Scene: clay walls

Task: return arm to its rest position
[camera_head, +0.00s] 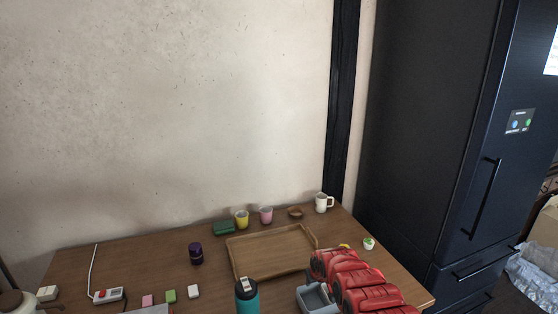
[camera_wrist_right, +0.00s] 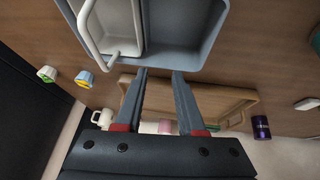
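My right arm (camera_head: 358,283), with red segments, reaches over the front right of the table in the head view. My right gripper (camera_wrist_right: 159,73) shows in the right wrist view with its two grey fingers apart. Nothing is between the fingers; the table and wooden tray show beyond them. A grey-blue bin (camera_wrist_right: 205,32) with a white-handled item (camera_wrist_right: 101,38) inside is close by the fingertips; I cannot tell whether they touch. The bin also shows beside the arm in the head view (camera_head: 315,299). The right fingers are hidden there. My left gripper is not in view.
A wooden tray (camera_head: 243,277) lies mid-table. A teal bottle (camera_head: 247,299) stands in front, a purple can (camera_head: 196,254) at left. Yellow cup (camera_head: 242,219), pink cup (camera_head: 266,215) and white mug (camera_head: 323,203) line the back. A dark fridge (camera_head: 430,120) stands right.

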